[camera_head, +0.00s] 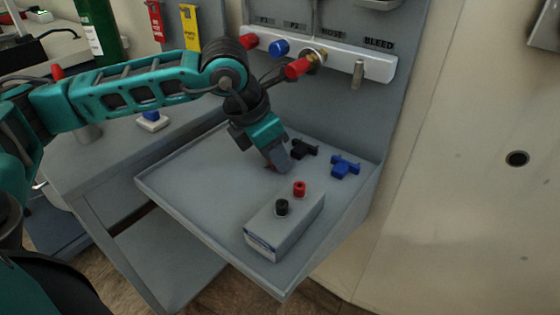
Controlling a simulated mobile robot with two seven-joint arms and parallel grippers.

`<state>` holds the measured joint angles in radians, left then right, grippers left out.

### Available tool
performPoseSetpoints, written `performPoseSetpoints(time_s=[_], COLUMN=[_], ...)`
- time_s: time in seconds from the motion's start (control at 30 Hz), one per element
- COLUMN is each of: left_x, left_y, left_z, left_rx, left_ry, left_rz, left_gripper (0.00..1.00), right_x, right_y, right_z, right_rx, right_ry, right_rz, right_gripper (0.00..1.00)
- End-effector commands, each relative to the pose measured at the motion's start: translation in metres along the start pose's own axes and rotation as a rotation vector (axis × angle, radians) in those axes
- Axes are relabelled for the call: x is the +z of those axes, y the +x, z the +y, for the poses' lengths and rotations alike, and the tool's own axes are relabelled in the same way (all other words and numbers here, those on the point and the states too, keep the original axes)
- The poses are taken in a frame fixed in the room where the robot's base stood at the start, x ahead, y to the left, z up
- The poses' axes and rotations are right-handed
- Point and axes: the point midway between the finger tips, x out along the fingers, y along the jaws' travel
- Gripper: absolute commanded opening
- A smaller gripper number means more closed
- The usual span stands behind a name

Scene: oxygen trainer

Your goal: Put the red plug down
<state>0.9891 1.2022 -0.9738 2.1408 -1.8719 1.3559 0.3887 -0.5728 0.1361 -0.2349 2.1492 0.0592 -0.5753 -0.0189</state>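My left gripper (279,160) reaches down to the grey tray (190,175), its fingertips close to the tray surface. A small bit of red, likely the red plug (270,168), shows at the left side of the fingertips. Most of it is hidden by the gripper, so I cannot tell whether the fingers are closed on it or whether it touches the tray. A black T-shaped part (304,148) and a blue T-shaped part (345,166) lie on the tray right of the fingertips. My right gripper is out of view.
A grey box (285,228) with a black knob (282,207) and a red knob (299,189) stands at the tray's front right. Above, a white manifold (340,63) carries a red cap (249,41), a blue cap (279,47) and a red fitting (297,68). The tray's left part is bare.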

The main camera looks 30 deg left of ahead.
Motion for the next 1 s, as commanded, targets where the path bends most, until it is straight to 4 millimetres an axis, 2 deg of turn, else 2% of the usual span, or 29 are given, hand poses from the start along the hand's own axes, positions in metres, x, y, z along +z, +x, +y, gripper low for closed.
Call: performPoseSetpoints(time_s=[0.07, 0.3, 0.77, 1.0], left_x=[0.0, 0.0, -0.001, -0.013], left_y=[0.0, 0.0, -0.003, -0.025], left_z=[0.0, 0.0, 0.0, 0.001], left_rx=[0.0, 0.0, 0.0, 0.003], left_ry=[0.0, 0.0, 0.0, -0.001], left_rz=[0.0, 0.0, 0.0, 0.002], left_gripper=[0.23, 0.0, 0.0, 0.0], right_x=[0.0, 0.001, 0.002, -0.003], right_y=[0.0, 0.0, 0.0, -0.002], right_z=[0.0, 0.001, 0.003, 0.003], right_rx=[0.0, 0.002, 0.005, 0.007], right_ry=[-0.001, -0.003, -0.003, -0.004], right_rz=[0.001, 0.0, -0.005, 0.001], right_gripper=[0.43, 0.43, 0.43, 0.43])
